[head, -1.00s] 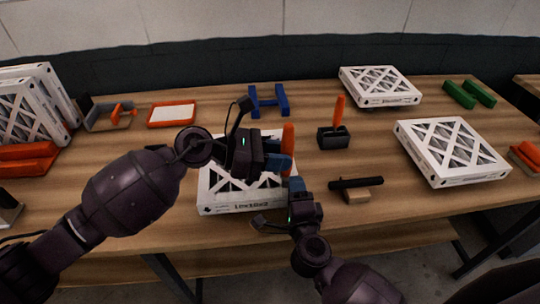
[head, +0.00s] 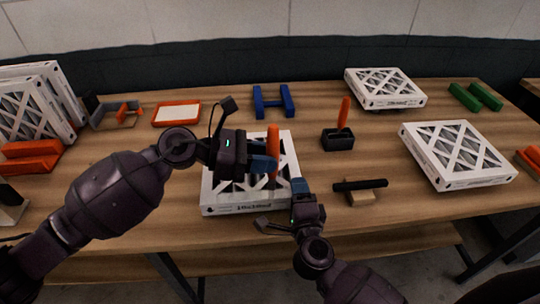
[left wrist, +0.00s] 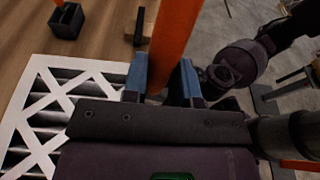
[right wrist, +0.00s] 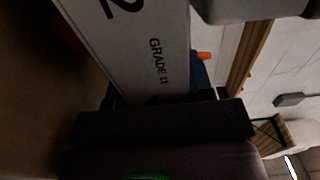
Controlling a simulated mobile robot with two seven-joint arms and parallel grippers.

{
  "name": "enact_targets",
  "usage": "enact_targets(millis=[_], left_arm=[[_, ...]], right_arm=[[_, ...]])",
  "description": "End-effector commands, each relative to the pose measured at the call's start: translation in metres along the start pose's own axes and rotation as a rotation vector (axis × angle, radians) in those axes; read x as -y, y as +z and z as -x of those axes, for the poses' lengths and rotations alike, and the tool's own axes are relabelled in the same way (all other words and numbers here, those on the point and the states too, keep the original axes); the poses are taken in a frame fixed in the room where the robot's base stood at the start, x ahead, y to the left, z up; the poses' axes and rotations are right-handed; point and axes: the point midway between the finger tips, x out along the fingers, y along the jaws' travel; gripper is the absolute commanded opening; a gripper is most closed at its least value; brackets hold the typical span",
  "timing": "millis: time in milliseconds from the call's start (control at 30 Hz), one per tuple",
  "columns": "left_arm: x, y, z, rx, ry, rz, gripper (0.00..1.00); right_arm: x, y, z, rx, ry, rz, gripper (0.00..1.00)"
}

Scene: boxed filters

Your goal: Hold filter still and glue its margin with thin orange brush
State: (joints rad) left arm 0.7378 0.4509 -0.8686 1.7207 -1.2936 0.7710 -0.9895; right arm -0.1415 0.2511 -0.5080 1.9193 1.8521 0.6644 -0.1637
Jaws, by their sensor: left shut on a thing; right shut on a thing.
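A white-framed filter (head: 222,197) lies flat near the table's front edge. My right gripper (head: 297,188) is shut on its right front corner; the filter's printed side (right wrist: 150,50) fills much of the right wrist view. My left gripper (head: 268,165) is shut on an upright orange brush (head: 273,143) and holds it over the filter's right part. The orange handle (left wrist: 172,40) stands between the blue fingertips (left wrist: 160,80) in the left wrist view. The brush's lower end is hidden, so I cannot tell whether it touches the filter.
A dark holder (head: 337,140) with another orange-handled brush (head: 344,112) stands right of the filter. A black-handled tool (head: 360,185) rests on a wooden block. Other filters lie at the right (head: 458,155) and back (head: 385,88). A blue rack (head: 272,102) and orange tray (head: 176,112) sit behind.

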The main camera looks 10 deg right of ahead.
Motion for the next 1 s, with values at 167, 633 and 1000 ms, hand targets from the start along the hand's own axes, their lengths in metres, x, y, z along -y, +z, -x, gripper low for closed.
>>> enact_targets(millis=[167, 633, 1000], left_arm=[[0.0, 0.001, 0.0, 0.0, 0.0, 0.0, 0.0], [-0.001, 0.035, 0.008, 0.0, 0.002, -0.002, 0.0], [-0.001, 0.058, 0.014, 0.0, 0.001, -0.001, 0.0]], right_arm=[[-0.001, -0.001, 0.0, -0.001, 0.001, 0.001, 0.22], [-0.001, -0.001, 0.0, -0.002, 0.001, 0.001, 0.22], [-0.001, -0.001, 0.0, -0.001, 0.001, 0.001, 0.22]])
